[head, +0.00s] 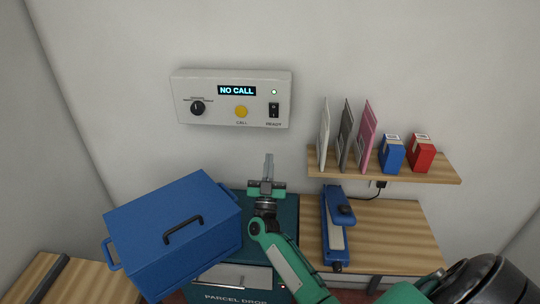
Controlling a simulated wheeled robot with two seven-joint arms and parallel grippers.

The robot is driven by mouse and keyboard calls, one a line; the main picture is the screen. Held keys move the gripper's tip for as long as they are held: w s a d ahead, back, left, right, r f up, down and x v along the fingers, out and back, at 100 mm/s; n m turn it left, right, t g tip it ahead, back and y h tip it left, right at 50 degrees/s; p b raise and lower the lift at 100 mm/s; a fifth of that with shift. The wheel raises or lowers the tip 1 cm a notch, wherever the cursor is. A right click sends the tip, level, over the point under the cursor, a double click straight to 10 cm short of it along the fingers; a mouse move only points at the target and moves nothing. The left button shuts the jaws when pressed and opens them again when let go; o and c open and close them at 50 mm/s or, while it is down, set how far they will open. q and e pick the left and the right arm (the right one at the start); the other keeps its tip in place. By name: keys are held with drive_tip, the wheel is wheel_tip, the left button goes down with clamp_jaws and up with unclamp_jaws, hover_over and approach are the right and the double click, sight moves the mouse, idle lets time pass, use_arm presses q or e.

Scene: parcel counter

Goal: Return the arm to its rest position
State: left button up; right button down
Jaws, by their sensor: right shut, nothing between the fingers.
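My right arm, green and grey, reaches in from the lower right. Its gripper (268,166) is shut and empty, pointing up and away in front of the wall, above the back of the parcel drop box (285,211). It is below the call panel (182,90) and touches nothing that I can see. My left gripper does not show.
A blue lidded box (145,220) with a dark handle stands left of my right gripper. A blue sealer (335,230) lies on the wooden counter (395,225) to the right. A wooden shelf (440,178) above holds upright envelopes (345,133), a blue carton (391,154) and a red carton (421,153).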

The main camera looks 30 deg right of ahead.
drive_tip(key=shift+s+a+f, duration=0.1)
drive_tip(key=shift+s+f, duration=0.1)
drive_tip(key=shift+f, duration=0.3)
drive_tip(key=shift+a, duration=0.1)
